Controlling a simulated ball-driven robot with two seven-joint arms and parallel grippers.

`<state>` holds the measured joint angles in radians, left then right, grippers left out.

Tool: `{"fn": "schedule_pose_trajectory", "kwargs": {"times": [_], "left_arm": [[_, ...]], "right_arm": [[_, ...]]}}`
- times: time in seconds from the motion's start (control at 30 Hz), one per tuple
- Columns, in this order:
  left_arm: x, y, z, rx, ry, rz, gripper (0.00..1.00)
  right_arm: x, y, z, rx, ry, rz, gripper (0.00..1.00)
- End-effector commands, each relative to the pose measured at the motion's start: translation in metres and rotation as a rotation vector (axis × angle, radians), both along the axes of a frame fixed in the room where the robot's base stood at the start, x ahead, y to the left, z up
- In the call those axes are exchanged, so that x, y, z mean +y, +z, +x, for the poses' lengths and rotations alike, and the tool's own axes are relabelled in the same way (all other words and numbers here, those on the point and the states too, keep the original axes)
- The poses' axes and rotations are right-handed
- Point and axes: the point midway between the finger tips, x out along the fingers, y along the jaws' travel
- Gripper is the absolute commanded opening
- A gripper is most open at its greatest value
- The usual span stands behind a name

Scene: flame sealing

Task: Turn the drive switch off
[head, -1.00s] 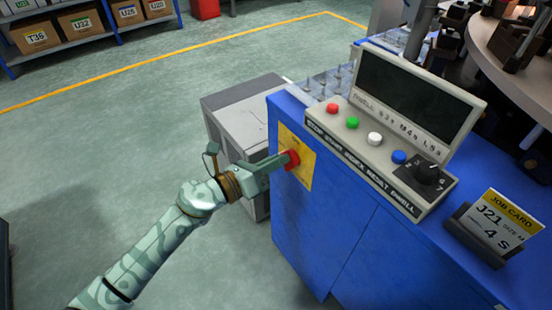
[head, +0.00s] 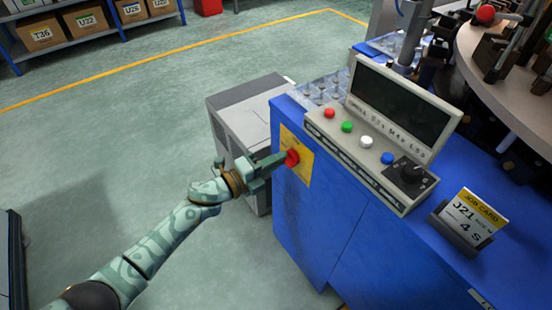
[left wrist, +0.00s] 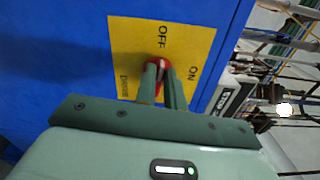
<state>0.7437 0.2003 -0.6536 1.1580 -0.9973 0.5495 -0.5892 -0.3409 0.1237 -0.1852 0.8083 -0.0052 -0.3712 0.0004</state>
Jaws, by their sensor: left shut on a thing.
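The red drive switch (head: 291,158) sits on a yellow plate (head: 306,170) on the blue cabinet's side. In the left wrist view the switch (left wrist: 158,63) is a red knob with a pale mark, on the yellow plate (left wrist: 128,40) lettered OFF and ON. The mark appears to lie near the OFF lettering, but the fingers cover part of the knob. My left gripper (head: 279,160) is shut on the switch; its fingers also show in the left wrist view (left wrist: 160,82). My right gripper is not in view.
The blue cabinet (head: 310,235) carries a control panel (head: 378,150) with coloured buttons, a dial and a dark screen. A job card (head: 470,218) stands at the right. A grey box (head: 240,120) stands behind my left gripper. The floor at left is open.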

Motion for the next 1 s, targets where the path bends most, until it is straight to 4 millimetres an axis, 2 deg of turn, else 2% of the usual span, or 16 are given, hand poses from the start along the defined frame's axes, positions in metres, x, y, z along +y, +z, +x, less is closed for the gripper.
{"fn": "schedule_pose_trajectory", "kwargs": {"times": [0.33, 0.83, 0.87, 0.9, 0.93, 1.0], "left_arm": [[0.002, -0.002, 0.001, 0.098, 0.003, -0.066, 0.00], [0.002, -0.004, 0.001, 0.113, 0.003, -0.078, 0.00], [0.002, -0.004, 0.001, 0.113, 0.003, -0.078, 0.16], [0.002, -0.003, 0.001, 0.112, 0.003, -0.077, 0.28], [0.002, -0.003, 0.001, 0.112, 0.003, -0.077, 0.33], [0.001, -0.003, 0.000, 0.112, 0.002, -0.078, 0.33]], "right_arm": [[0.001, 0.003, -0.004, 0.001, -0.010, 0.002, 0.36], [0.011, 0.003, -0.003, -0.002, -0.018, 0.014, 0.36], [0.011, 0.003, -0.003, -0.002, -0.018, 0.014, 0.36], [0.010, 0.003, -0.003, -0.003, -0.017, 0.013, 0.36], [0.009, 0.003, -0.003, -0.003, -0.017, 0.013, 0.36], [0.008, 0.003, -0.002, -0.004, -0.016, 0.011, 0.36]]}}
